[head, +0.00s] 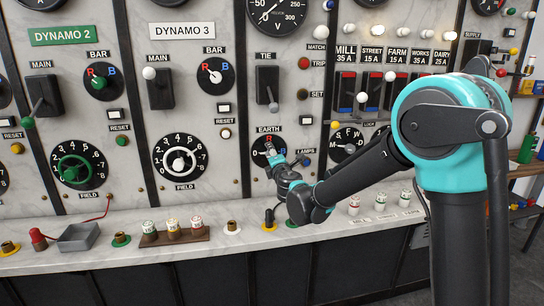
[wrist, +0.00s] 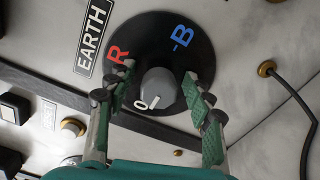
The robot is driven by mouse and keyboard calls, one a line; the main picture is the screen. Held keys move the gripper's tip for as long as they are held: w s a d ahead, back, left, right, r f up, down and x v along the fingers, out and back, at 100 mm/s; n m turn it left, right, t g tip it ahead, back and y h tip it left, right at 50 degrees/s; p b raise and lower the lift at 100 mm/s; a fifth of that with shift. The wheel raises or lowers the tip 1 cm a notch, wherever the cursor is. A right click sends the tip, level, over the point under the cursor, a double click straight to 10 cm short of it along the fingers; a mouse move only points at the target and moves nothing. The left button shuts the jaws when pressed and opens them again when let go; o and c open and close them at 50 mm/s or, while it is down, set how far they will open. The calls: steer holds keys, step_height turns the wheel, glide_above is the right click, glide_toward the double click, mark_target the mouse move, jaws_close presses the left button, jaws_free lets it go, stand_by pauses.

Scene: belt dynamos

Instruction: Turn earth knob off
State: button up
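The earth knob (wrist: 157,85) is a small grey knob with a white pointer mark. It sits on a round black dial (wrist: 160,40) marked R, -B and 0. The pointer mark faces the lower side of the dial near the 0; its exact setting is hard to tell. The EARTH label (wrist: 93,37) is beside the dial. My gripper (wrist: 157,76) is open, with one finger on each side of the knob and visible gaps to it. In the head view my gripper (head: 279,160) is at the earth dial (head: 262,146) and partly hides it.
A LAMPS label (head: 305,151) and a small selector dial (head: 346,138) are right of the earth dial. The TIE lever (head: 269,92) is above it. A ledge (head: 200,244) with terminals and fuses runs below. A black cable (wrist: 303,95) hangs at the wrist view's right.

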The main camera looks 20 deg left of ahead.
steer(key=v, duration=1.2)
stand_by(0.3)
